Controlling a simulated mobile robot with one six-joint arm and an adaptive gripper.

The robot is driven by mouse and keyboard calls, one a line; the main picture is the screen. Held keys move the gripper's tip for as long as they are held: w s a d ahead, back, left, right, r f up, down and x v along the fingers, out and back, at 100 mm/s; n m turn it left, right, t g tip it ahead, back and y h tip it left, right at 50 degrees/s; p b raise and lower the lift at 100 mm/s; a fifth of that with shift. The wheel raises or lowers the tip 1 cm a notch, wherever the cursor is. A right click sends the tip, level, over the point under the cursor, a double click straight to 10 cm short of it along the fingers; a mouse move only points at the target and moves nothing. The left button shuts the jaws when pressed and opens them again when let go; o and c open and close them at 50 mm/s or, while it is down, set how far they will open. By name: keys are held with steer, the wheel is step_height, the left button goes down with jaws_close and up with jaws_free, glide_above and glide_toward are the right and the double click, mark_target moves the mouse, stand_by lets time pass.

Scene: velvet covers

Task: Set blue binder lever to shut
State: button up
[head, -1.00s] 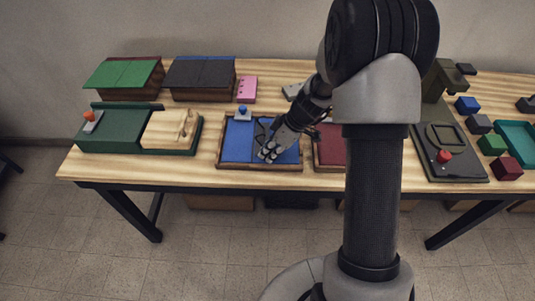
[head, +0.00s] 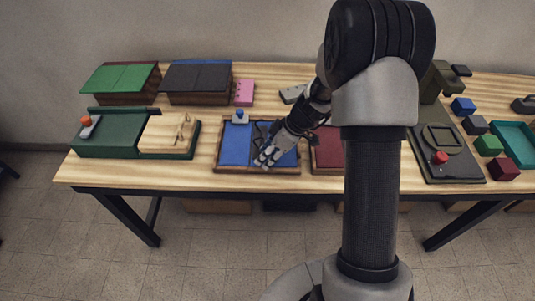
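The blue binder (head: 236,148) lies open in a wooden-rimmed tray near the table's front middle. Its two blue panels have a dark metal mechanism between them, partly hidden by my gripper. My gripper (head: 263,160) is low over the right panel, close to the mechanism, with its fingers pointing down and left. A small lever cannot be made out clearly at the fingertips. Whether the fingers are apart or closed is too small to tell. A blue knob (head: 240,115) on a pale base stands at the binder's back edge.
A dark red binder (head: 328,148) lies just right of the blue one, partly behind my arm. A black device with a red knob (head: 440,158) and coloured blocks are at right.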

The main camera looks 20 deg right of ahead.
steer(key=v, duration=1.2)
steer(key=w+a+r+m+g+h+p, duration=0.1)
steer(key=a+r+m+g+h+p, duration=0.1)
steer(key=a+r+m+h+p, duration=0.35)
steer(key=shift+n+h, duration=0.25)
steer(key=shift+n, duration=0.6)
steer(key=f+b, duration=0.1)
steer(key=f, duration=0.4)
steer(key=f+b, duration=0.1)
steer(key=f, duration=0.3)
steer(key=w+f+b, duration=0.1)
steer(key=f+b, duration=0.1)
steer(key=f, duration=0.3)
steer(key=shift+d+f, duration=0.15)
steer(key=shift+f, duration=0.2)
